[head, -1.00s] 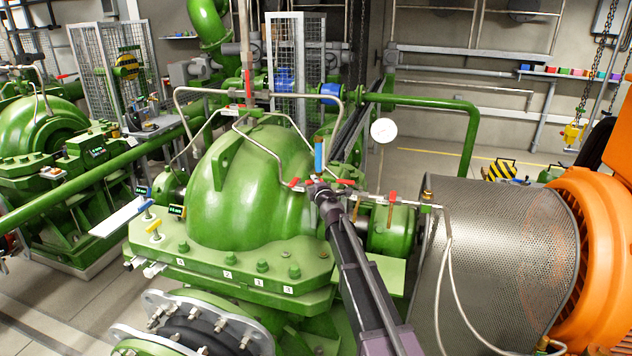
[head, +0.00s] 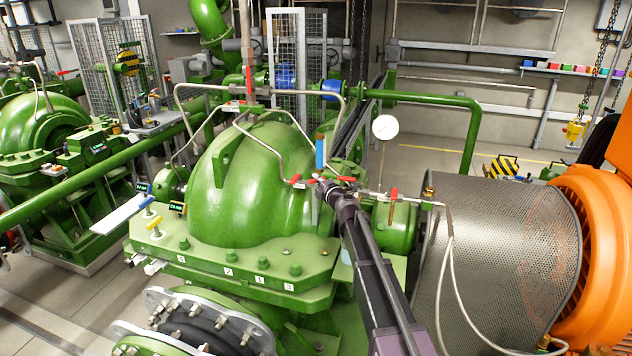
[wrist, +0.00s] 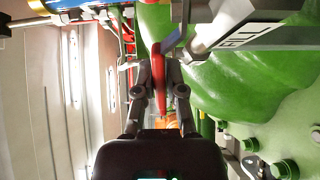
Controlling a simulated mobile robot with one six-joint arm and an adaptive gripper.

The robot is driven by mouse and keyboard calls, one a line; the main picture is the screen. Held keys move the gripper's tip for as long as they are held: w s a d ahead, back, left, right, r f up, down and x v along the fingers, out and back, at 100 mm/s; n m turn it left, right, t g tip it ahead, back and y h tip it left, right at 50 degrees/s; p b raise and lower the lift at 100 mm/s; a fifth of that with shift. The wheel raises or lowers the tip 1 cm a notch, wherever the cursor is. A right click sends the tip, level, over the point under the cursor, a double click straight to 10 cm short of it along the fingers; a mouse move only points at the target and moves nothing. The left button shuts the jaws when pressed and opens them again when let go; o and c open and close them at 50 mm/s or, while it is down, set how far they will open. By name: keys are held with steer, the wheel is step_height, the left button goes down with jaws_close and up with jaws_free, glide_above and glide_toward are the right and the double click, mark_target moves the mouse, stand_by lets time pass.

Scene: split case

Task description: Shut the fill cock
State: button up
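In the wrist view a red lever handle (wrist: 158,78) lies between the two fingers of my gripper (wrist: 159,72). The fingers are close on both sides of it, and it runs back towards the palm. A grey tag (wrist: 240,35) with partly readable lettering, seemingly "FILL", hangs beside it, so this looks like the fill cock's handle. In the head view my gripper (head: 328,190) is at the small pipework by the green pump casing. A red lever (head: 346,179) shows just beyond it. The cock's body is mostly hidden by my gripper.
Another red lever (head: 296,180) is left of my gripper and one more (head: 393,195) is right. A blue upright part (head: 320,152) stands behind it. The green pump casing (head: 250,190), a gauge (head: 385,127) and a mesh guard (head: 490,250) are close around.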

steer(key=o, duration=0.3)
steer(key=shift+v, duration=6)
